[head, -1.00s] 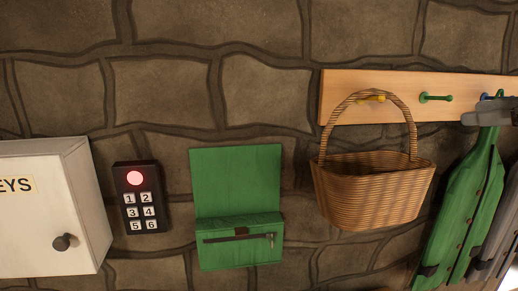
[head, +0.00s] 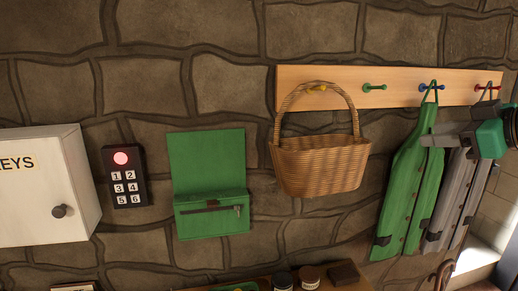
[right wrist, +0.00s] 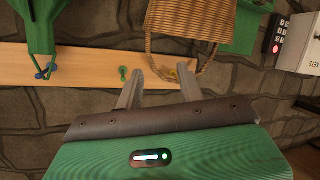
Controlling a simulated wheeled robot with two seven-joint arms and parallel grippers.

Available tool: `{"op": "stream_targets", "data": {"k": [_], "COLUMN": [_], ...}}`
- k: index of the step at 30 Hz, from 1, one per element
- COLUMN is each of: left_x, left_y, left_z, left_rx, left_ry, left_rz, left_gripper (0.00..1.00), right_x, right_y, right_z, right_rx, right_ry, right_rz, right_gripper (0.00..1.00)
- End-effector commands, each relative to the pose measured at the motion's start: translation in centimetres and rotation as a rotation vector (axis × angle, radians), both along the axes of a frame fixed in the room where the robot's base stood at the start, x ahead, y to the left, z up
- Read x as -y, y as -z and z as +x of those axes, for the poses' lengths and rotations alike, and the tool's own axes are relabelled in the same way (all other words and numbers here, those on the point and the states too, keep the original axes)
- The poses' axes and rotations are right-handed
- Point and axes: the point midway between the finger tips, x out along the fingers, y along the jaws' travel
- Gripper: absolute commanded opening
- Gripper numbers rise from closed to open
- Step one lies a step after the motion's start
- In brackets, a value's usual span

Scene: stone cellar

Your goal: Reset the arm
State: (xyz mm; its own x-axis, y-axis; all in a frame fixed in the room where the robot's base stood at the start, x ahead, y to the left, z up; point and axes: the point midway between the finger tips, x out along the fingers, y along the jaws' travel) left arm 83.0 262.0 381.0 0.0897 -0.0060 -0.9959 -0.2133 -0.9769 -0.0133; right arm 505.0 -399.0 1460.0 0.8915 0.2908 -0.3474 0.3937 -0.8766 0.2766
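My right gripper (head: 432,141) comes in from the right edge of the head view, its grey fingers pointing left in front of the upper part of a green apron (head: 408,190). In the right wrist view the two fingers (right wrist: 161,92) stand apart with nothing between them. Behind them are the wooden peg rail (right wrist: 85,68), a green peg (right wrist: 123,73) and a wicker basket (right wrist: 190,18). My left gripper is in neither view.
The basket (head: 320,165) hangs on the rail's (head: 345,75) yellow peg. A grey apron (head: 459,195) hangs beside the green one. Left are a green wall box (head: 208,160), a keypad (head: 124,178) and a white key cabinet (head: 35,190). Jars (head: 309,277) stand below.

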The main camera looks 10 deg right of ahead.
Motion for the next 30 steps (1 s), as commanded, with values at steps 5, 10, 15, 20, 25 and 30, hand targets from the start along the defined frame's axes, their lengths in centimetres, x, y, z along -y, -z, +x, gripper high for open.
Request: {"op": "stream_targets", "data": {"k": [5,10,15,20,25,30], "left_x": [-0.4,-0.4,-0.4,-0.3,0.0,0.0], "left_y": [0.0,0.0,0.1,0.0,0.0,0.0], "left_z": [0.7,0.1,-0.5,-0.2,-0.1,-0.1], "left_rx": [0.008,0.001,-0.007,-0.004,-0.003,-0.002], "left_ry": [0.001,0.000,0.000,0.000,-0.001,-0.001], "left_rz": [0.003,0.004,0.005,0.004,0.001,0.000], "left_gripper": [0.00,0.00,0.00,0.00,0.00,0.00], "right_x": [-0.8,-2.1,-4.4,-6.9,-9.8,-12.5], "right_y": [5.1,11.7,22.0,31.5,40.4,47.5], "right_z": [2.0,3.8,4.5,3.1,-0.6,-5.9], "right_rx": [-0.061,-0.135,-0.245,-0.351,-0.466,-0.586], "right_ry": [-0.004,-0.006,-0.001,0.020,0.059,0.123], "right_rz": [-0.014,-0.029,-0.045,-0.051,-0.047,-0.038], "right_gripper": [0.38,0.38,0.38,0.38,0.38,0.38]}}
